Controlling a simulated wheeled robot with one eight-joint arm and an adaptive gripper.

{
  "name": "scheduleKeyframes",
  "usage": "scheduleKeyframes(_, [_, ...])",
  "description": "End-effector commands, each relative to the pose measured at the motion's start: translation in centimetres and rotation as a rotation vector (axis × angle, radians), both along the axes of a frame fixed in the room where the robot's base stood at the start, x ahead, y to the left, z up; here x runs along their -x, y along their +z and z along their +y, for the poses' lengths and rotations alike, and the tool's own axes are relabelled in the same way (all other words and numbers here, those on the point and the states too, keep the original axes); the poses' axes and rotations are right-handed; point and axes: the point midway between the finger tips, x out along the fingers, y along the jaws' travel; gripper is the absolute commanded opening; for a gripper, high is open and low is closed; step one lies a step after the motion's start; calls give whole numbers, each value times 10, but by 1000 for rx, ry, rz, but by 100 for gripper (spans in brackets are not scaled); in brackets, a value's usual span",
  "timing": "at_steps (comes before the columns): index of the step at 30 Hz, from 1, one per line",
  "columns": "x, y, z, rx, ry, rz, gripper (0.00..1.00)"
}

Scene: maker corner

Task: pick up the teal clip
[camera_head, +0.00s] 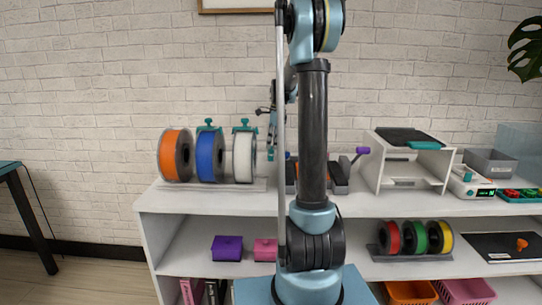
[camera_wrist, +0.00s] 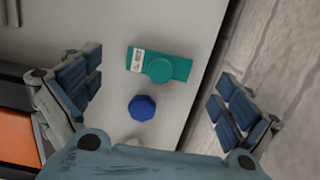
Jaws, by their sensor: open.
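In the wrist view a flat teal piece with a round teal knob and a white label, seemingly the teal clip (camera_wrist: 180,68), lies on a pale surface. It is ahead of my gripper (camera_wrist: 158,103), between the lines of the spread fingers, and neither finger touches it. My gripper is open and empty. In the head view my gripper (camera_head: 271,125) hangs above the shelf top, partly hidden by my arm. Similar teal clamps sit on top of the blue spool (camera_head: 208,125) and the white spool (camera_head: 243,125).
A blue octagonal knob (camera_wrist: 142,107) is close to the teal piece. A wall (camera_wrist: 285,60) lies to the right in the wrist view. An orange spool (camera_head: 174,156) stands left on the shelf; a white stand (camera_head: 411,160) and grey bin (camera_head: 490,162) stand right.

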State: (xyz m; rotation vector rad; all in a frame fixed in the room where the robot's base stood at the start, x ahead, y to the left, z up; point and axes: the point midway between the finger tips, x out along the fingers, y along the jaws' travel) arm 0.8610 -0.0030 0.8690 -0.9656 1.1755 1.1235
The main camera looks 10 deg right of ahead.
Motion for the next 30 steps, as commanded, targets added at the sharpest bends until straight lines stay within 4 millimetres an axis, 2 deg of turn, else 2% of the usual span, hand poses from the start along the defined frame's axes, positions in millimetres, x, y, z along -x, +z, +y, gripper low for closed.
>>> scheduleKeyframes(7, [-2, -32, 1, 0, 0, 0, 98])
scheduleKeyframes(17, [-1, -39, 2, 0, 0, 0, 98])
scheduleKeyframes(19, [-1, -39, 2, 0, 0, 0, 86])
scheduleKeyframes(25, [-1, -39, 1, 0, -1, 0, 62])
scheduleKeyframes(30, [-1, -39, 1, 0, -1, 0, 61])
